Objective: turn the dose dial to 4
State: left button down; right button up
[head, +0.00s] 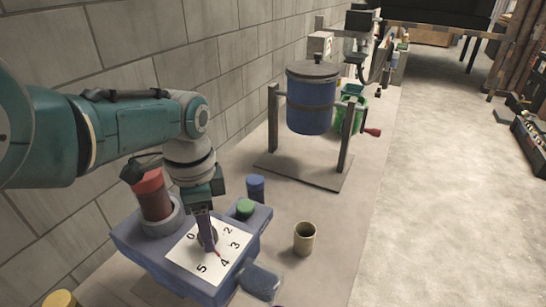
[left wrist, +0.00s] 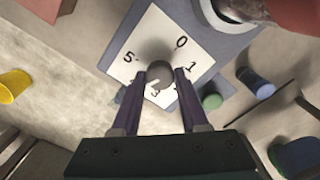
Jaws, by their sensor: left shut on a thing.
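The dose dial is a grey round knob (left wrist: 158,73) on a white card (head: 184,256) with black digits, on top of a blue box (head: 140,244). My left gripper (head: 208,238) points down over the card and is shut on the knob. In the left wrist view its two purple fingers (left wrist: 160,76) stand on either side of the knob. The knob is mostly hidden behind the fingers in the head view. A pale mark shows on the knob's lower part in the left wrist view; I cannot tell exactly which digit it indicates. My right gripper is out of view.
The box carries a red cylinder (head: 152,197) and a green button (head: 245,207). A blue cylinder (head: 256,188) and a tan cup (head: 304,239) stand close by. A blue drum (head: 310,103) on a stand is further back. A block wall (head: 150,65) runs along the left.

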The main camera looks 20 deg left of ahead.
pick_arm(q)
jog(key=shift+c, duration=2.1)
grip_release()
notch_tip(320, 180, up, 10)
jog(key=p, duration=0.5)
